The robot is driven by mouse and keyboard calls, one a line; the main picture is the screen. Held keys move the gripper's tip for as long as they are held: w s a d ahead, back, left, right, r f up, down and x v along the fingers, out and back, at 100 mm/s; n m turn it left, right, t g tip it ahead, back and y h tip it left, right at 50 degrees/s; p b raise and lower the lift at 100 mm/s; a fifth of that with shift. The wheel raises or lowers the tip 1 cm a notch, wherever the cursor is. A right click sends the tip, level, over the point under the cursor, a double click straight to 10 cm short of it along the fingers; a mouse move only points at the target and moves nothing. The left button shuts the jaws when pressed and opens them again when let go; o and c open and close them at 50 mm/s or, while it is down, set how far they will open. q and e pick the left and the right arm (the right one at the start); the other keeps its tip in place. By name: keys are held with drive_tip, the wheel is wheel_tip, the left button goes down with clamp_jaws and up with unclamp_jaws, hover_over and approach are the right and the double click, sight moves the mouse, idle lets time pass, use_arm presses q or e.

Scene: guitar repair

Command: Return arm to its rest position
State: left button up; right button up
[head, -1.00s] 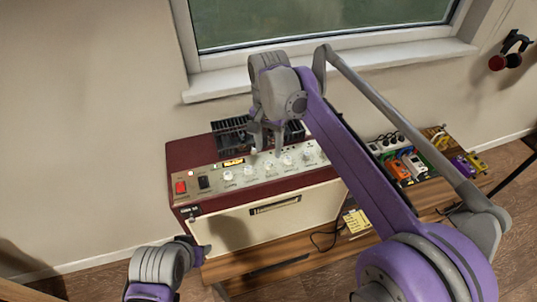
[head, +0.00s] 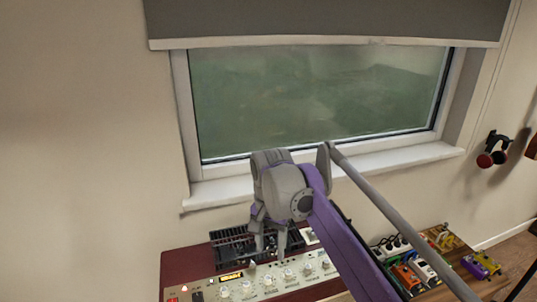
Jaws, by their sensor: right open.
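My right gripper (head: 270,246) hangs over the back of the control panel (head: 265,280) of a dark red amplifier (head: 185,268). Its fingers point down and are apart, with nothing seen between them. I cannot tell whether the fingertips touch the amplifier. My right arm (head: 350,245) reaches in from the lower right. My left gripper is outside the picture.
Behind the arm is a window with a white sill (head: 400,160) and a grey blind (head: 320,20). Several coloured pedals (head: 420,270) and a power strip (head: 390,247) lie to the right. A red and black item (head: 492,150) hangs on the right wall.

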drive_tip(key=s+d+f+n+t, duration=0.2)
drive_tip(key=s+d+f, duration=0.6)
drive_tip(key=s, duration=0.3)
drive_tip(key=s+d+f+n+t, duration=0.3)
drive_tip(key=s+d+f, duration=0.6)
drive_tip(key=s, duration=0.2)
drive_tip(key=shift+d, duration=0.2)
